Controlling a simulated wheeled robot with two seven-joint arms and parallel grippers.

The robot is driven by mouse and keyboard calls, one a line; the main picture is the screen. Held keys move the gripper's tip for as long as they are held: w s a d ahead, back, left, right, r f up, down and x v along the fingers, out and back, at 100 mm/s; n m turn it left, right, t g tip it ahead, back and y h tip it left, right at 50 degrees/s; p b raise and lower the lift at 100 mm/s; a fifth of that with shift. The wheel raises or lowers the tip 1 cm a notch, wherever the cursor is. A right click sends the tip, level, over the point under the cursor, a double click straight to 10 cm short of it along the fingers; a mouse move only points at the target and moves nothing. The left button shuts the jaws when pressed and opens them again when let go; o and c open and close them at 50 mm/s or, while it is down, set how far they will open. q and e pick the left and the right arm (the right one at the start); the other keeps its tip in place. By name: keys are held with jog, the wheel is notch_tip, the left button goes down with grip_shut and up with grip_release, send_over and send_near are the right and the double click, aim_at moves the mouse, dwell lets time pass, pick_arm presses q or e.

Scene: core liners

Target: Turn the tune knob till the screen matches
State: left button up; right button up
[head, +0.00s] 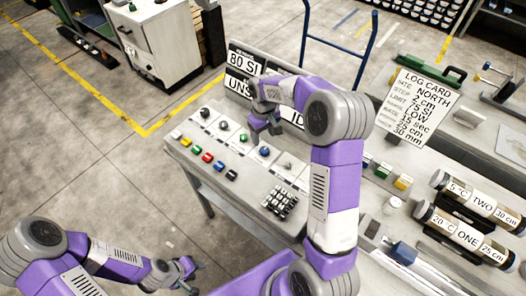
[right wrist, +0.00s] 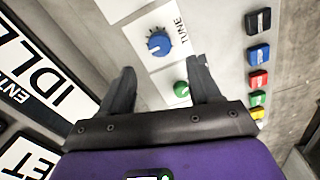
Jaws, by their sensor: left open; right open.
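The tune knob (right wrist: 158,44) is blue and sits on a white plate marked TUNE in the right wrist view. It appears to be the blue knob (head: 264,151) on the panel in the head view. My right gripper (head: 265,127) is open and empty above the panel. In the right wrist view its fingertips (right wrist: 161,65) point towards the tune knob and are apart from it. The screen (head: 243,78) stands behind the panel, with its right part hidden by my right arm; "IDLE" (right wrist: 52,88) shows in the right wrist view. My left gripper (head: 190,268) is open, empty and away from the panel.
A green knob (right wrist: 181,89) is beside the tune knob. Coloured buttons (head: 208,157) line the panel's front edge, and a dark keypad (head: 280,203) is at its right. A log card (head: 418,105) and two labelled cylinders (head: 466,236) are further right. Open floor lies left.

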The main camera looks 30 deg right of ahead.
aim_at(264, 149)
notch_tip(264, 149, down, 7)
jog(key=shift+f+b, duration=0.15)
jog(key=shift+b, duration=0.35)
jog(key=c, duration=1.1)
jog(key=shift+o, duration=0.2)
